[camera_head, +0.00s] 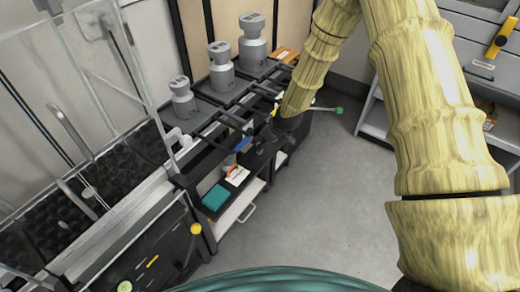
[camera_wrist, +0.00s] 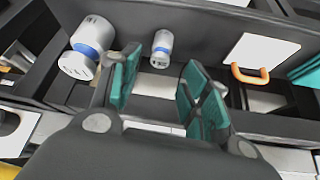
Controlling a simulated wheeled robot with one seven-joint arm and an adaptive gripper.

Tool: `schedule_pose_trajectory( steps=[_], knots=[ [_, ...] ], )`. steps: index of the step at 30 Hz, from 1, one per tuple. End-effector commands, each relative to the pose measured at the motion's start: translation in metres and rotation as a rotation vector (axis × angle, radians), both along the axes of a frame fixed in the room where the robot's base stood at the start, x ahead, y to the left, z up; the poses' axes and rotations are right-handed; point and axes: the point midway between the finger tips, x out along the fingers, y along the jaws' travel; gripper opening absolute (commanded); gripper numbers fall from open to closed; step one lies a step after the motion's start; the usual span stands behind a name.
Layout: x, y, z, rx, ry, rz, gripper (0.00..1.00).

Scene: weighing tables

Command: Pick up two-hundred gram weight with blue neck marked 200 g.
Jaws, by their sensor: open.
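In the wrist view, two metal weights with blue necks lie in a dark tray: a larger one (camera_wrist: 88,45) at left and a smaller one (camera_wrist: 161,48) beyond the gap between my fingers. Their markings are too small to read, so I cannot tell which is the 200 g one. My gripper (camera_wrist: 163,88) is open, its teal-padded fingers apart with nothing between them. The smaller weight appears between the fingers, farther off; the larger is outside the left finger. In the head view my gripper (camera_head: 268,142) is over the dark bench and hides much of that spot.
Three large grey weights, near (camera_head: 183,98), middle (camera_head: 221,68) and far (camera_head: 253,42), stand along the back of the bench. A white card (camera_wrist: 262,52) and orange handle (camera_wrist: 250,75) lie right of my fingers. A teal block (camera_head: 216,197) sits nearer. Tray walls surround the small weights.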

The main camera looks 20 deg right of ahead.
Motion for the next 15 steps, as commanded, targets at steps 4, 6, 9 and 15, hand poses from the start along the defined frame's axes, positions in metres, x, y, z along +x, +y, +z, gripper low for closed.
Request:
schedule_pose_trajectory(
  steps=[4, 6, 9, 15],
  knots=[
    [0.006, 0.001, -0.017, 0.0, 0.001, 0.0, 0.47],
    [0.009, 0.003, -0.024, 0.0, 0.001, 0.0, 0.47],
    [0.013, 0.005, -0.03, 0.0, 0.0, -0.001, 0.47],
    [0.015, 0.006, -0.035, 0.001, 0.001, 0.0, 0.47]
  ],
)
